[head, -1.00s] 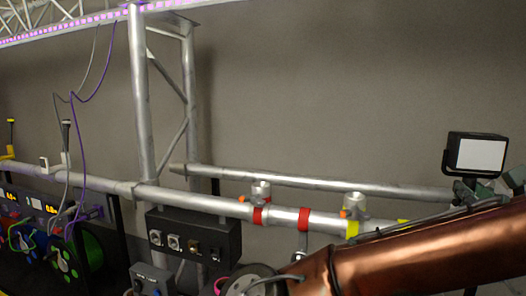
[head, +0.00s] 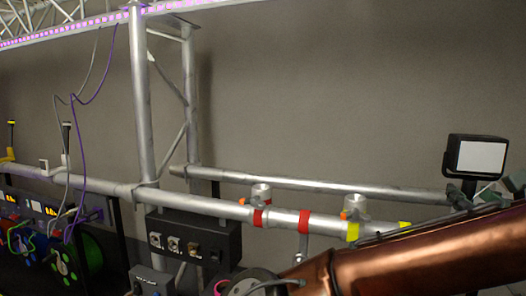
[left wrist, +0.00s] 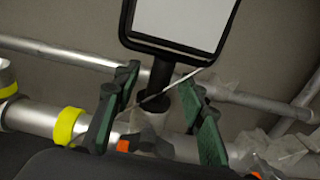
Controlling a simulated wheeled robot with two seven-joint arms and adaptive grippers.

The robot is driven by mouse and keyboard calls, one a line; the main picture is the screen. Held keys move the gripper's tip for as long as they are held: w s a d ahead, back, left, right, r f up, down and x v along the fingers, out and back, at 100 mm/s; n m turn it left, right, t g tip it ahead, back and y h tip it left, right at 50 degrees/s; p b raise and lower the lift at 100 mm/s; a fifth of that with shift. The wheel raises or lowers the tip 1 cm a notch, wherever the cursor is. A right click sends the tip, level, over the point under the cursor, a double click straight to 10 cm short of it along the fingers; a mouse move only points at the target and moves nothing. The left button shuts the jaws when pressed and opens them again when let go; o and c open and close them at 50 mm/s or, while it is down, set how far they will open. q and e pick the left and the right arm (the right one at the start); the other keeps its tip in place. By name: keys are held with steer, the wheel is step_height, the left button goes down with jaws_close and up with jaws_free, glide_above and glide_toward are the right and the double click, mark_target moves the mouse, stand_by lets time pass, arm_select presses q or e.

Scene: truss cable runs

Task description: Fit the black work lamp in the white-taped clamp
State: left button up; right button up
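The black work lamp (head: 476,156) with its pale square face stands upright above the tube at the right of the head view. In the left wrist view its lower frame (left wrist: 165,46) and black stem (left wrist: 160,80) show. The stem goes down to the pale cup of a clamp (left wrist: 150,121) with an orange part, right of a yellow band; it appears seated there. Pale wrapping near this clamp looks like white tape, but is unclear. My left gripper (left wrist: 160,112) has its green fingers apart, one each side of the stem, with gaps. It also shows in the head view (head: 476,192). My right gripper is out of view.
The front tube (head: 200,202) carries a red-banded clamp (head: 261,194) and a yellow-banded clamp (head: 355,207), both empty. A rear tube (head: 320,186) runs behind. A black socket box (head: 195,238) and cable reels (head: 85,258) are at lower left. The wall space above is clear.

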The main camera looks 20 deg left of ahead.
arm_select(q)
steer(key=s, duration=1.2)
steer(key=shift+r, duration=0.1)
